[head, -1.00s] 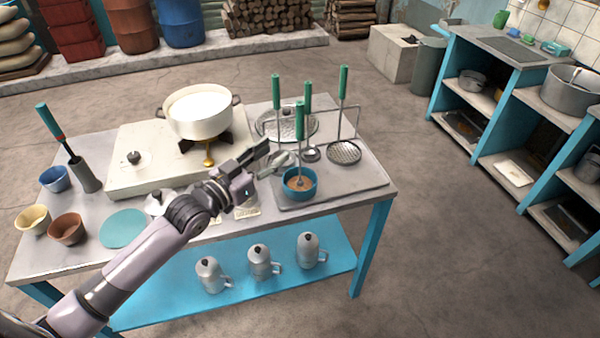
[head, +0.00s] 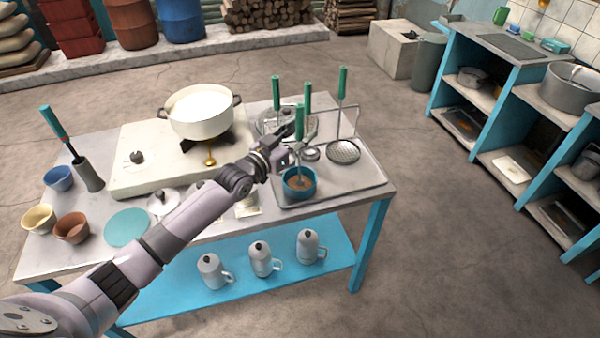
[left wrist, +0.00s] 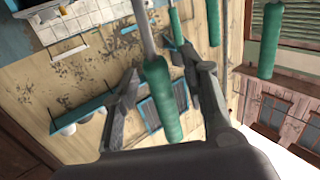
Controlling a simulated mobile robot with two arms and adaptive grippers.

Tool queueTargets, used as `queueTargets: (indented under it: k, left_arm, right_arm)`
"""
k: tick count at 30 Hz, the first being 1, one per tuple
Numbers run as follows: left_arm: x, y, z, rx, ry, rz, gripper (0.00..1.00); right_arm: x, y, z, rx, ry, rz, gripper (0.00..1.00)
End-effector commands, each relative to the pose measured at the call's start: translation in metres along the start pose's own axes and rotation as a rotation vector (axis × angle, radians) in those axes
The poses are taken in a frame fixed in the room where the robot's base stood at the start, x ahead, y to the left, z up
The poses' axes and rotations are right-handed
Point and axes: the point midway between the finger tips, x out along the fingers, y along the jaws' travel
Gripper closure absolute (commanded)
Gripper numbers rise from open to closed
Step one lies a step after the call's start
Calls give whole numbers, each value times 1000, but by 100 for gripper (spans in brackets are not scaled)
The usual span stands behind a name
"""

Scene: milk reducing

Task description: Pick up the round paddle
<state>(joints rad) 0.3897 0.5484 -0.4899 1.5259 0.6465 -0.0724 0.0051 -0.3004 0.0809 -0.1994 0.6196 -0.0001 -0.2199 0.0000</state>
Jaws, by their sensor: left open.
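Several green-handled tools stand upright at the right of the table. One handle (head: 299,122) rises from a teal bowl (head: 303,193) with brown contents. Another tool has a round mesh head (head: 344,151). I cannot tell for sure which one is the round paddle; some heads are hidden. My left gripper (head: 285,140) is open among the tools, just left of the bowl's handle. In the left wrist view a green handle (left wrist: 161,100) shows between the open fingers, not clamped. My right gripper is out of view.
A white pot (head: 200,113) sits on the stove (head: 130,180) left of the tools. A wire rack and a grey tray (head: 335,190) hold the tools closely. Small bowls (head: 70,228) stand at the table's left. Several jugs (head: 262,260) stand on the lower shelf.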

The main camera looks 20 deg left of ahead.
Motion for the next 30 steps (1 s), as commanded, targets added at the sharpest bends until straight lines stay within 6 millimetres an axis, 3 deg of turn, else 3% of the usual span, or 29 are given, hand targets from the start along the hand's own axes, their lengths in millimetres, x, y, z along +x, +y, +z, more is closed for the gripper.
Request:
queueTargets:
  k: [8,25,30]
  left_arm:
    - [2,0,1,1,-1,0,60]
    - [2,0,0,1,-1,-1,98]
    - [2,0,0,1,-1,-1,100]
  right_arm:
    - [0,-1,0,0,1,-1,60]
    - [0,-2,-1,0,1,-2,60]
    - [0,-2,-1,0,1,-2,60]
